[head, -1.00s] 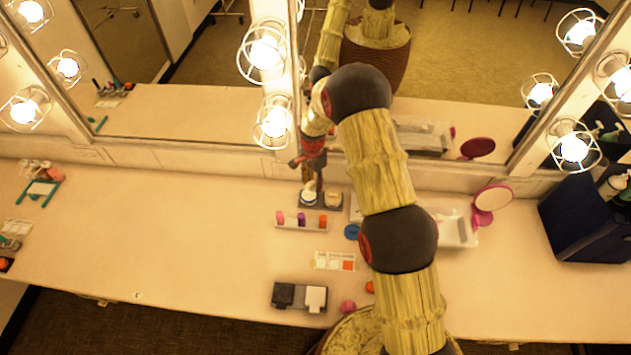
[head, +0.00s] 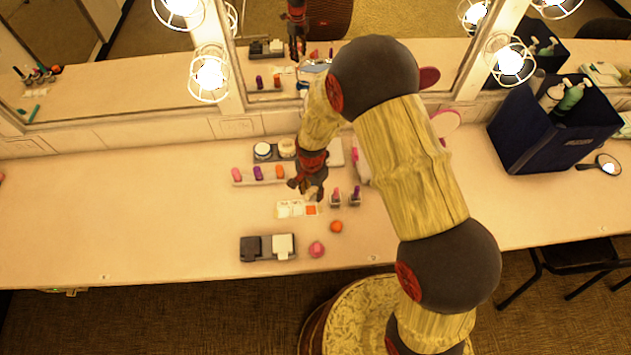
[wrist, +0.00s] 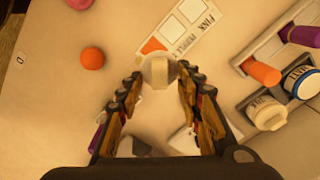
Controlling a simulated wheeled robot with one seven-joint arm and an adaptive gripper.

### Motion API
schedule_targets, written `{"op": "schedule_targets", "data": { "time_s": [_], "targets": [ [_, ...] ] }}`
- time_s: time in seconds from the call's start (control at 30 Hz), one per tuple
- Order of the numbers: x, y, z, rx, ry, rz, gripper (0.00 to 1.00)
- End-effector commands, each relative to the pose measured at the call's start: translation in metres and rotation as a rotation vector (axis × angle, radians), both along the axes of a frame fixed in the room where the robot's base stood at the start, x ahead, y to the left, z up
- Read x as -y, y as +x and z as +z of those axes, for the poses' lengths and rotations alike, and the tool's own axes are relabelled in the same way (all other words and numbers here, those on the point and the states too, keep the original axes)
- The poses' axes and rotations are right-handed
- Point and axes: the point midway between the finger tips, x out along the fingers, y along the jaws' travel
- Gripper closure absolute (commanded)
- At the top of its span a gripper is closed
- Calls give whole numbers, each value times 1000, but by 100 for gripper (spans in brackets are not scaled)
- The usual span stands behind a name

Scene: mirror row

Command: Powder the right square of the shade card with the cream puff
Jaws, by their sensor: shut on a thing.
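My gripper (wrist: 158,82) is shut on the cream puff (wrist: 158,71), a small pale piece between the fingertips in the wrist view. The shade card (head: 283,210) lies flat on the counter, with white squares and an orange square (head: 311,210) at its right end. In the wrist view the card (wrist: 203,33) runs up and right, and its orange square (wrist: 152,46) shows right by the puff. In the head view my gripper (head: 315,193) hangs over the card's right end. I cannot tell whether the puff touches the card.
A rack (head: 246,181) with pink, purple and orange sticks stands behind the card, with a jar tray (head: 274,160) further back. Small upright items (head: 355,197) stand to the right.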

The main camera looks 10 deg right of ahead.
Motion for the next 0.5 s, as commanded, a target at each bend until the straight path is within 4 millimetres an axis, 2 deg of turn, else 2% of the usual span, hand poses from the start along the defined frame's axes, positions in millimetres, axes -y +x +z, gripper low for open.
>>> {"op": "schedule_targets", "data": {
  "time_s": [0.27, 0.5],
  "targets": [
    [0, -1, -15, -1, 0, 1, 84],
    [0, -1, -39, -1, 0, 1, 84]
  ]
}}
